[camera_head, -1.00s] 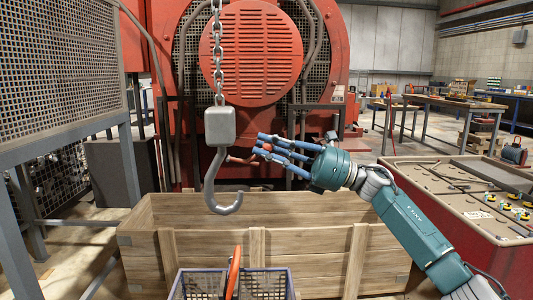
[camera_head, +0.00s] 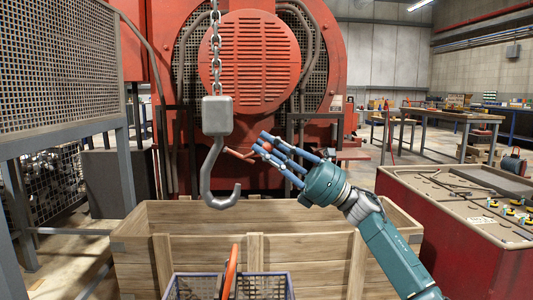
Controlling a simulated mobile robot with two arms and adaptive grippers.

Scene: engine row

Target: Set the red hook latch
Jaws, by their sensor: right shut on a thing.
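A large grey hook (camera_head: 219,198) hangs from a grey block (camera_head: 217,115) on a chain, its open mouth facing right and up. The small red latch (camera_head: 239,154) sits just right of the hook's upper shank, tilted, with its left end close to the shank. I cannot tell whether it is joined to the hook. My right gripper (camera_head: 265,146) comes from the lower right, its blue fingers shut on the latch's right part and hiding some of it. My left gripper is not in view.
A wooden crate (camera_head: 190,251) stands below the hook. A red workbench (camera_head: 450,225) with tools is at the right, and a mesh guard (camera_head: 60,60) at the left. The red engine (camera_head: 252,63) is behind.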

